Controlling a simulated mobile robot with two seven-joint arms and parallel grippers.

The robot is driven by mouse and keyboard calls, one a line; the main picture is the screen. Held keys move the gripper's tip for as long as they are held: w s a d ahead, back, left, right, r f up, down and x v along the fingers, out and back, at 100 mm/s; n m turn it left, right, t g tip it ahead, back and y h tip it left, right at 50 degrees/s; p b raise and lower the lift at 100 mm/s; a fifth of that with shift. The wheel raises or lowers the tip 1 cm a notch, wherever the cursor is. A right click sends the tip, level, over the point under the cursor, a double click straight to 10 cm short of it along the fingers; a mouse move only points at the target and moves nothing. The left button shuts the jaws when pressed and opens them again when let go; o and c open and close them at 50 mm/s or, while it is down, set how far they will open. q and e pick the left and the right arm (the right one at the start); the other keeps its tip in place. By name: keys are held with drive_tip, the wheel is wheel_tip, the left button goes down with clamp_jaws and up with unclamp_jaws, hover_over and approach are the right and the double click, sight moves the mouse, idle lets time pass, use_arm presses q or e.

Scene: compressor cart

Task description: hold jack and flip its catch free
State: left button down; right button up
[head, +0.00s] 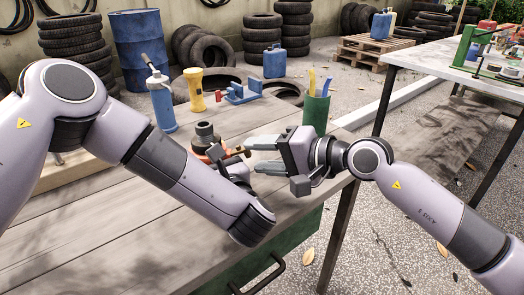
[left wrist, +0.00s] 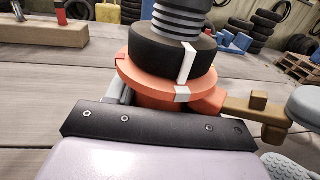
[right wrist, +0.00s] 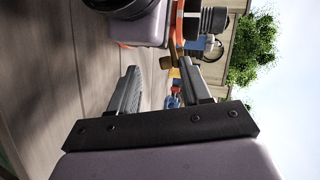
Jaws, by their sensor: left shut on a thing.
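The jack (head: 206,132) stands upright on the wooden table, with a ribbed black top, a black collar and an orange body. In the left wrist view the jack's orange flange (left wrist: 138,78) and black collar (left wrist: 160,58) carry white marks, one above the other. Its brass-coloured catch (left wrist: 255,112) sticks out to the right and shows in the right wrist view (right wrist: 172,63). My left gripper (head: 228,165) is shut on the jack's lower body; its fingers are mostly hidden. My right gripper (head: 250,156) is open and empty, its fingertips just short of the catch's end.
Behind the jack on the table (head: 100,225) stand a blue bottle (head: 161,103), a yellow torch-like object (head: 194,90), a blue tool (head: 240,93) and a green cup (head: 316,112) with handles in it. A second table (head: 455,72) is at the right. The table's front left is clear.

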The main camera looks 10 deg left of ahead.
drive_tip(key=shift+s+d+r, duration=0.1)
drive_tip(key=shift+d, duration=0.35)
drive_tip(key=v, duration=1.1)
drive_tip(key=shift+r, duration=0.1)
drive_tip(key=w+a+f+h, duration=0.1)
drive_tip(key=w+a+f, duration=0.1)
drive_tip(key=a, duration=0.9)
drive_tip(key=shift+w, duration=0.35)
drive_tip(key=shift+f, duration=0.15)
drive_tip(key=shift+c, duration=0.3)
